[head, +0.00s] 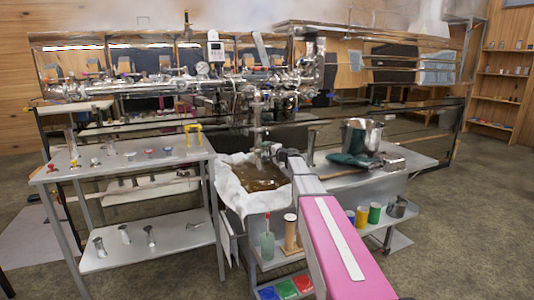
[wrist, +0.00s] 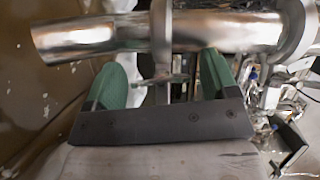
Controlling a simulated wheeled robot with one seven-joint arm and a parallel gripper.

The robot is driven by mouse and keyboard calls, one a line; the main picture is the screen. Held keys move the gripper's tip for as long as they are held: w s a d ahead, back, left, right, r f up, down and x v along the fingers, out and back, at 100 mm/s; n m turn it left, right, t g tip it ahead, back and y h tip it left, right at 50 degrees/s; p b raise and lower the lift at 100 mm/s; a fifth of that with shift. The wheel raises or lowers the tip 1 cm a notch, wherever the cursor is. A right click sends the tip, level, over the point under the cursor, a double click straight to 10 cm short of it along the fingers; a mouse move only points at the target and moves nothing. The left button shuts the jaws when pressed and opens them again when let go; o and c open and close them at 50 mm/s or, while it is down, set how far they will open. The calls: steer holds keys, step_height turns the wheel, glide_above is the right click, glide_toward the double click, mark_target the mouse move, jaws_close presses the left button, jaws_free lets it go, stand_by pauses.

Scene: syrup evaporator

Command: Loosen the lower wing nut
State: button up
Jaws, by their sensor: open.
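My gripper (wrist: 161,72) is open in the wrist view, with its two green-padded fingers spread apart. A shiny metal pipe (wrist: 90,37) crosses just beyond the fingertips. A clamp band (wrist: 162,25) goes round the pipe, and a small metal piece (wrist: 172,80) below it sits between the fingers, apart from both pads. It looks like the lower wing nut, but its wings are not clear. In the head view my gripper (head: 276,153) is at the vertical pipe (head: 257,125) above the cloth-lined basin; the nut is too small to make out there.
The basin (head: 235,200) holds brown liquid. A shelf cart (head: 125,165) with small parts stands at the left. A side table (head: 400,160) with a metal pot (head: 361,136) is at the right. Fittings (wrist: 285,95) crowd the right side of the wrist view.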

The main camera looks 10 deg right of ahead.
steer(key=f+v, duration=0.1)
steer(key=v, duration=0.9)
steer(key=shift+s+d+r, duration=0.25)
steer(key=shift+s+r, duration=0.05)
steer(key=shift+r, duration=0.2)
